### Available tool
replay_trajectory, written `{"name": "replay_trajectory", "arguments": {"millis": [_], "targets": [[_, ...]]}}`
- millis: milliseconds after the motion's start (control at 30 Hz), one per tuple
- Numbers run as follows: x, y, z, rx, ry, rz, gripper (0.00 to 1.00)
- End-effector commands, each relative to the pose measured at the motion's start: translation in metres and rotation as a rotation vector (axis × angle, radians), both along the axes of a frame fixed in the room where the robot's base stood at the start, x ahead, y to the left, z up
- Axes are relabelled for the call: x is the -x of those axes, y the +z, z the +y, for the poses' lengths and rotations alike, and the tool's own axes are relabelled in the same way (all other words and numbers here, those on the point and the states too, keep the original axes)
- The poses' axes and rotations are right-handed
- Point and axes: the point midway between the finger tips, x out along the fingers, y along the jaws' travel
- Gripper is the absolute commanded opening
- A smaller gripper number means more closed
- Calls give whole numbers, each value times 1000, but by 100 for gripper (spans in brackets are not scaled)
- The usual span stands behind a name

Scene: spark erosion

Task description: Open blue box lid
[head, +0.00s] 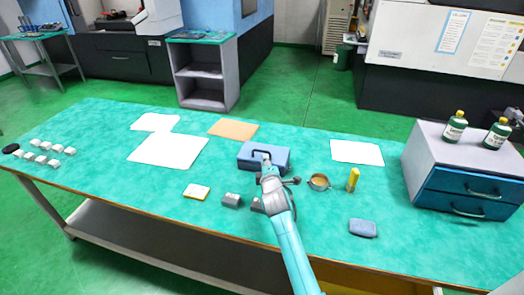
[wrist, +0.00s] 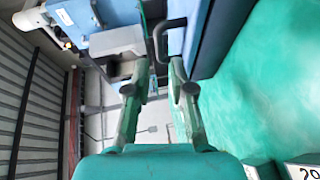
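The blue box (head: 250,152) stands on the teal table with its lid down, as far as I can see. It also shows in the wrist view (wrist: 207,38), where a dark handle (wrist: 158,32) sticks out from its side. My gripper (head: 266,163) is at the front of the box, and my arm hides part of it. In the wrist view my gripper (wrist: 159,68) has its two fingers apart, with the handle just beyond or between the tips. I cannot tell whether a finger touches it.
A round cup (head: 319,182) and a yellow cylinder (head: 353,179) stand right of my arm. A grey block (head: 232,200) lies to the left. A blue pad (head: 363,228) lies at the front right. A drawer unit (head: 465,180) bears two green bottles. White sheets lie flat behind.

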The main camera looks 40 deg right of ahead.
Motion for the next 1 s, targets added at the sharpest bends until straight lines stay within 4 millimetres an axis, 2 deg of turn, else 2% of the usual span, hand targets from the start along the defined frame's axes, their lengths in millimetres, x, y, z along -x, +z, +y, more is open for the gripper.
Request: {"name": "replay_trajectory", "arguments": {"millis": [200, 400, 600, 900, 933, 1000], "targets": [[-36, -6, -19, 0, 1, -2, 23], [-59, -11, -32, -2, 1, -1, 23], [-70, -14, -39, 0, 1, -2, 23], [-72, -14, -39, 0, 1, -2, 23], [-72, -14, -39, 0, 1, -2, 20], [-72, -14, -39, 0, 1, -2, 3]]}}
